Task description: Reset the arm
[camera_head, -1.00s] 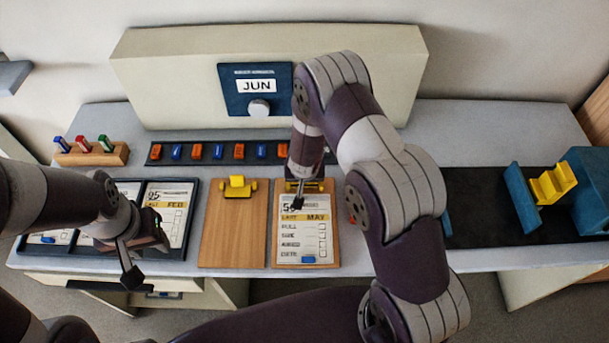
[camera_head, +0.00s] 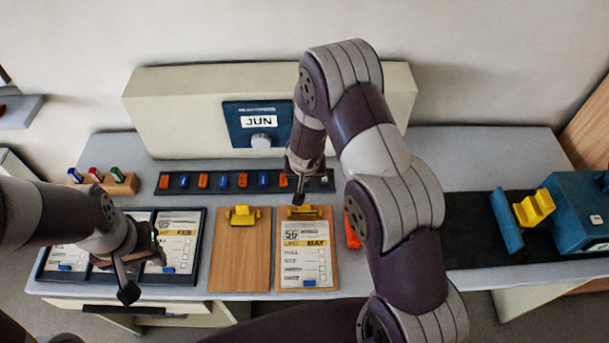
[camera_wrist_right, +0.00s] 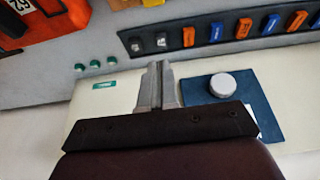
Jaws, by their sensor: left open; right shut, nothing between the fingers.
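My right arm reaches across the middle of the head view, bent high over the table. Its gripper (camera_head: 299,190) points down above the top of the right clipboard (camera_head: 305,282), near the yellow clip (camera_head: 304,212). In the right wrist view the right gripper's fingers (camera_wrist_right: 158,84) are together with nothing between them. My left gripper (camera_head: 140,270) is open and empty at the left, over the dark tray (camera_head: 190,278) with its cards. The right clipboard carries a card marked MAY.
A bare clipboard (camera_head: 238,265) with a yellow clip lies left of the MAY one. Behind them run a dark strip (camera_head: 212,182) of orange and blue pieces and a cream box with a JUN panel (camera_head: 242,135). A blue device (camera_head: 580,215) stands at the right on a black mat (camera_head: 470,225).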

